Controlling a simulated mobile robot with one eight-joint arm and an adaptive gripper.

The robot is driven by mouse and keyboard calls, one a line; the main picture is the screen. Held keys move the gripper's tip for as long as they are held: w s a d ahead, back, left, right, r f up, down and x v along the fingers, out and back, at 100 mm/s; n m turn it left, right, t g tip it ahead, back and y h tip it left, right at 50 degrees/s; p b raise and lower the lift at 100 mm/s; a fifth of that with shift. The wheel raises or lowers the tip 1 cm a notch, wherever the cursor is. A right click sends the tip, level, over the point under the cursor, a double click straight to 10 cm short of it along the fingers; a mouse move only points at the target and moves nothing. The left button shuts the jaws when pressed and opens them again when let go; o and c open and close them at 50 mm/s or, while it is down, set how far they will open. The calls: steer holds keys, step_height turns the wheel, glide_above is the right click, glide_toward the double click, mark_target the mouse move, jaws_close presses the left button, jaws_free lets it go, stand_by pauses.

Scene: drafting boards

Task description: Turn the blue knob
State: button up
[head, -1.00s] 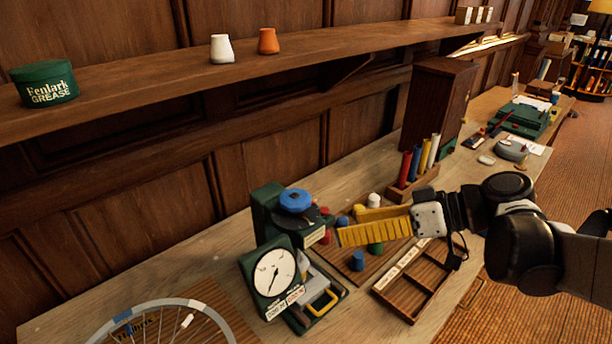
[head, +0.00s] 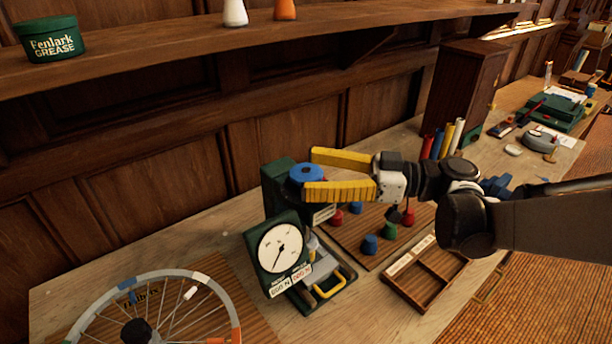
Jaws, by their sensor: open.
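My gripper (head: 307,172) has two yellow fingers pointing left. One finger lies on the far side of the knob and the other on its near side, so the knob sits between the fingertips. The fingers are apart. The near finger hides part of the knob's front edge. I cannot tell whether either finger touches the knob.
A spoked wheel (head: 228,295) lies at the front left. A wooden board with coloured pegs (head: 370,244) and a divided wooden tray (head: 428,283) are to the right. A shelf (head: 150,63) with a green grease tin (head: 50,38) runs along the wall above.

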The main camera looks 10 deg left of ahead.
steer(key=shift+a, duration=0.65)
steer(key=c, duration=1.2)
steer(key=shift+o, duration=0.2)
steer(key=shift+s+m+t, duration=0.1)
steer(key=shift+m+t, duration=0.3)
steer(key=shift+t, duration=0.2)
